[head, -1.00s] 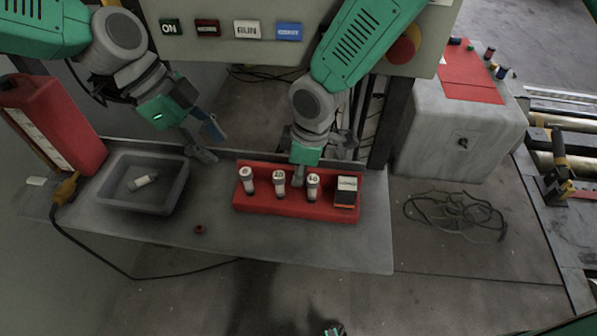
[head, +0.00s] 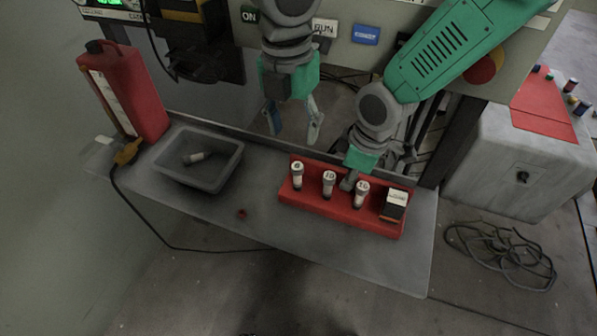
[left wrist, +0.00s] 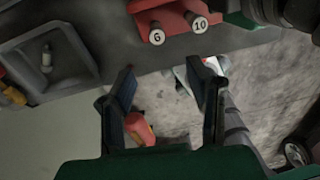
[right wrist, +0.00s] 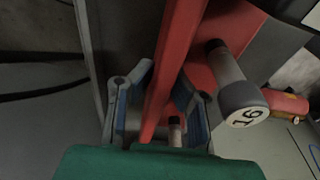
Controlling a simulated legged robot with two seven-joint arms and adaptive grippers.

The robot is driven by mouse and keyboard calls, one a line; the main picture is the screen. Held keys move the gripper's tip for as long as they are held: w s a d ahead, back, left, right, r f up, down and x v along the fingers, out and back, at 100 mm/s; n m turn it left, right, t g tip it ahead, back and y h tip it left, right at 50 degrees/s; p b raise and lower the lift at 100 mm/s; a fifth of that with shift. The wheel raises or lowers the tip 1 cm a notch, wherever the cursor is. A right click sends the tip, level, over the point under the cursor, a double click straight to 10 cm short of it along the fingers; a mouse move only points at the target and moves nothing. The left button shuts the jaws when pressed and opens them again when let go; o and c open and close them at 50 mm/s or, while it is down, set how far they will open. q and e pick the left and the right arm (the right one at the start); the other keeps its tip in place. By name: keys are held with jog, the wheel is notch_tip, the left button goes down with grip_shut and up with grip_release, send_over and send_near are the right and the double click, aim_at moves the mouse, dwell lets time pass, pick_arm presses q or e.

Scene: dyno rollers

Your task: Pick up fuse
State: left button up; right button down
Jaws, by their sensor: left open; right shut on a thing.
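A red rack (head: 330,209) on the metal shelf holds three upright fuses marked 6 (head: 297,176), 10 (head: 329,184) and 16 (head: 362,193), with a small box (head: 394,205) at its right end. Another fuse (head: 198,157) lies in the grey bin (head: 222,178). My right gripper (head: 348,182) is shut on the rack's red wall, seen between its fingers in the right wrist view (right wrist: 160,90), with the 16 fuse (right wrist: 238,90) beside it. My left gripper (head: 294,136) is open and empty, behind and above the rack; the left wrist view (left wrist: 162,72) shows nothing between its fingers.
A red canister (head: 135,90) stands at the shelf's left, near an orange plug (head: 127,152) with a black cable. A panel with buttons rises behind. A coiled cable (head: 500,255) lies at right.

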aim_at(296, 165)
pick_arm(q)
jog(key=f, duration=0.3)
jog(key=f+m, duration=0.1)
jog(key=f, duration=0.3)
jog(key=f+m, duration=0.1)
jog(key=f, duration=0.3)
jog(key=shift+w+d+f+t+y, duration=0.2)
jog(key=shift+w+f+t+y, duration=0.05)
jog(key=shift+t+y, duration=0.05)
grip_shut()
